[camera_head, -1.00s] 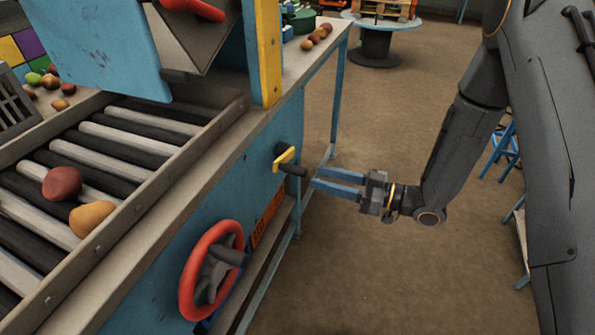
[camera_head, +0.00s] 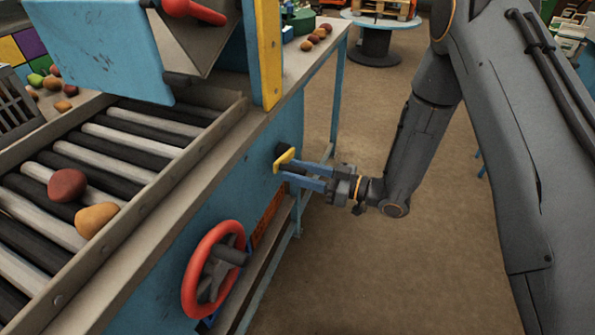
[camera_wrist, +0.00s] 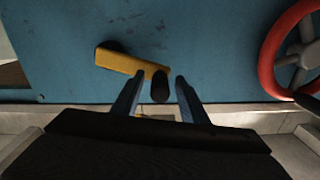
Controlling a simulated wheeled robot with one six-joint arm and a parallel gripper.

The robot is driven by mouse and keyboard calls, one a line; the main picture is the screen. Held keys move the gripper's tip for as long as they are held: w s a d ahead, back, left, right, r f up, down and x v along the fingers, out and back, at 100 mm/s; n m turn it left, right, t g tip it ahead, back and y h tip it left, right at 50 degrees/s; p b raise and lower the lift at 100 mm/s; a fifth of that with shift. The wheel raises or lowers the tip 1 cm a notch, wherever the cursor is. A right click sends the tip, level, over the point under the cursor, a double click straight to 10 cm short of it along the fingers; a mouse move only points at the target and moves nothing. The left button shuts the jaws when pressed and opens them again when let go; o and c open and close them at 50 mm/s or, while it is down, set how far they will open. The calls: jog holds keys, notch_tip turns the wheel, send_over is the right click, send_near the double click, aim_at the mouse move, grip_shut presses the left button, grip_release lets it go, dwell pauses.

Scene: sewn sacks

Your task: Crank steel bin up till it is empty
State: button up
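A small crank with a yellow arm (camera_head: 284,159) sits on the blue side panel of the machine. In the wrist view the yellow arm (camera_wrist: 128,62) runs to a black knob (camera_wrist: 160,88). My gripper (camera_head: 290,171) is at the crank. In the wrist view its two blue fingers (camera_wrist: 160,82) are open, one on each side of the knob, with gaps visible. A grey metal bin-like part (camera_head: 212,45) shows at the top of the head view, cut off by the edge; I cannot see inside it or tell surely that it is the steel bin.
A red handwheel (camera_head: 190,278) is on the same panel, nearer the camera. A roller conveyor (camera_head: 95,158) holds a dark red fruit or potato (camera_head: 67,185) and an orange one (camera_head: 97,219). Several more lie on surfaces behind. The floor (camera_head: 350,270) right of the machine is clear.

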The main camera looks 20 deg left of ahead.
jog(key=shift+c, duration=0.5)
grip_shut()
jog(key=shift+w+r+m+p, duration=0.25)
jog(key=shift+r+m+p, duration=0.1)
jog(key=shift+r+m, duration=0.35)
jog(key=shift+w+d+r+m+p, duration=0.1)
jog(key=shift+w+r+m+p, duration=0.15)
jog(key=shift+w+r+m, duration=0.35)
jog(key=shift+w+d+r+m+p, duration=0.1)
jog(key=shift+w+r+m+p, duration=0.25)
jog(key=shift+r+m, duration=0.4)
jog(key=shift+o, duration=0.5)
grip_release()
